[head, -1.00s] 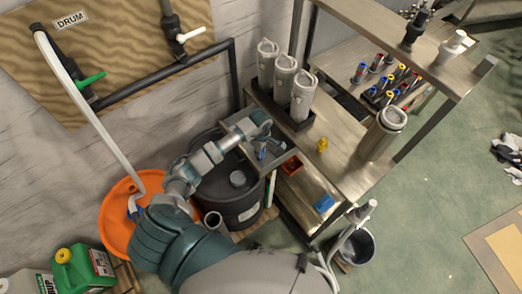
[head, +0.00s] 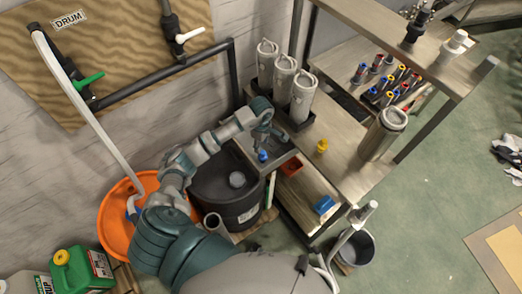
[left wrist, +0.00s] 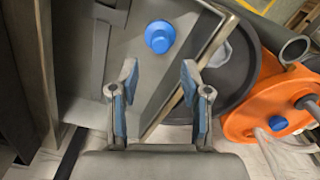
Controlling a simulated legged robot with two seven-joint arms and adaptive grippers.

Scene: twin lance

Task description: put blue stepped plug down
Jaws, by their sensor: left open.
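The blue stepped plug (head: 263,155) stands on the grey tray (head: 280,155) beside the shelf. In the head view the left gripper (head: 267,137) is above the tray, close to the plug. My right gripper is not in view.
A black drum (head: 228,192) and an orange basin (head: 118,215) stand beside the tray. Grey canisters (head: 268,62) stand on the shelf behind.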

